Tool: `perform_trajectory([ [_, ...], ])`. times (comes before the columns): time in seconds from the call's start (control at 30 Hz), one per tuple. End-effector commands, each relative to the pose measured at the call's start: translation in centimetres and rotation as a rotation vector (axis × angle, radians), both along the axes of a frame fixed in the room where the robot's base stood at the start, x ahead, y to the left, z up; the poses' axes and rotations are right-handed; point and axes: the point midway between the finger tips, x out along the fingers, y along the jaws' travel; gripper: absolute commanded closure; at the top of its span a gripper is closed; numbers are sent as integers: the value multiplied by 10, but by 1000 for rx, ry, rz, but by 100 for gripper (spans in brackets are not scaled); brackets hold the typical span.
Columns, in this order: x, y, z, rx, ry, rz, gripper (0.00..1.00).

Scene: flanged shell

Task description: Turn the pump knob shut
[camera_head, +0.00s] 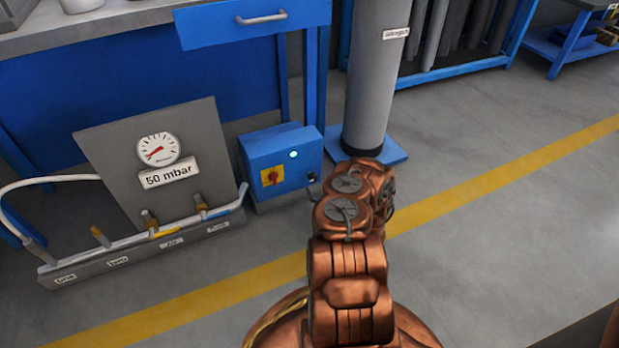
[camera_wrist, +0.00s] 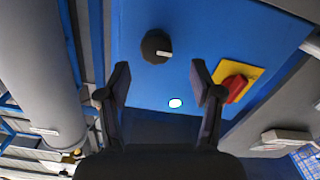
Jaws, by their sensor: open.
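The pump box is a blue case (camera_head: 268,147) on the floor in the head view, with a lit white lamp (camera_head: 293,154) and a red switch on a yellow plate (camera_head: 271,177). A small black knob (camera_head: 311,177) shows at its right side, partly beside my arm. In the wrist view the black round knob (camera_wrist: 155,46) with a white pointer mark sits on the blue face (camera_wrist: 190,30). My gripper (camera_wrist: 160,72) is open and empty, its fingers apart, short of the knob in the picture. The red switch (camera_wrist: 236,88) lies right of the right finger. The lamp (camera_wrist: 175,103) shows between the fingers.
A grey gauge panel (camera_head: 110,140) marked 50 mbar and a valve manifold (camera_head: 150,245) with several valves stand left of the box. A grey cylinder (camera_head: 372,80) stands behind right. A workbench with a blue drawer (camera_head: 255,25) is above. Floor at right is clear.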

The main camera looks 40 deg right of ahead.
Motion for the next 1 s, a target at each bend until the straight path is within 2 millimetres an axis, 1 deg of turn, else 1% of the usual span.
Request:
perform_trajectory([
  [0.03,7,-4,-3,-3,-3,-1,35],
  [0.2,29,-13,-4,-2,-3,-4,35],
  [0.4,49,-20,-2,-2,-1,-3,35],
  [0.53,54,-22,0,-1,-2,-5,35],
  [0.8,56,-21,0,1,-1,-3,35],
  [1.0,56,-20,0,0,0,-2,56],
])
